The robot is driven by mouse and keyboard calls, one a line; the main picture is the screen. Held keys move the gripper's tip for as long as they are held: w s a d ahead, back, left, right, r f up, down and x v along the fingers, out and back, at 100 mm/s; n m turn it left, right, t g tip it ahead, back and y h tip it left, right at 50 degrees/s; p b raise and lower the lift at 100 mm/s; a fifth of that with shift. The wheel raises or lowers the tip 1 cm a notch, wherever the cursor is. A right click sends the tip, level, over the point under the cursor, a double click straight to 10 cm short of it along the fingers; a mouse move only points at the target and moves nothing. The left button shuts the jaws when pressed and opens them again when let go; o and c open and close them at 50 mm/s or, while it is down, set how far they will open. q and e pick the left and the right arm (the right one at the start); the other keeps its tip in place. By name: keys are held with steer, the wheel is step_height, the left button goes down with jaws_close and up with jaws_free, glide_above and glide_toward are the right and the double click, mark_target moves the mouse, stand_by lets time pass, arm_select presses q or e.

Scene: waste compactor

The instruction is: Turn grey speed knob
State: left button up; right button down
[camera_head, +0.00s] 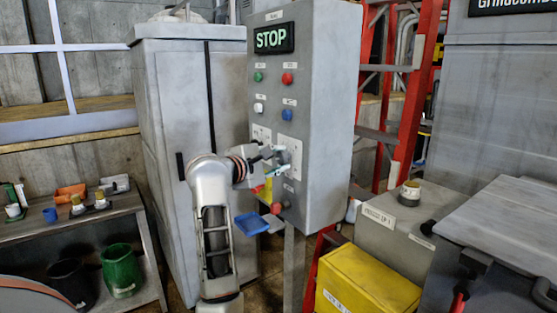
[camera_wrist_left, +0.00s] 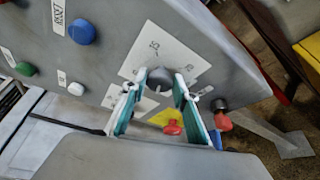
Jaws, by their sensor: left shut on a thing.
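The grey speed knob (camera_wrist_left: 159,79) sits on a white plate with printed numbers on the control box; its pointer line shows in the left wrist view. In the head view the knob (camera_head: 283,157) is partly covered by my gripper. My left gripper (camera_wrist_left: 156,84) has its two teal-lined fingers on either side of the knob, shut on it. It also shows in the head view (camera_head: 275,161), reaching to the box front from the left. My right gripper is not in view.
The control box (camera_head: 330,110) carries a lit STOP display (camera_head: 274,38) and several coloured buttons. A red lever or button (camera_wrist_left: 173,128) on a yellow patch is just below the knob. A grey cabinet (camera_head: 180,110) stands left, a red ladder (camera_head: 405,100) right, and a yellow bin (camera_head: 365,285) low right.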

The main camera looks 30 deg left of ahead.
arm_select(q)
steer(key=o, duration=1.1)
steer(key=s+r, duration=0.1)
steer(key=s, duration=1.1)
steer(key=shift+a+r, duration=0.2)
steer(key=shift+r, duration=0.2)
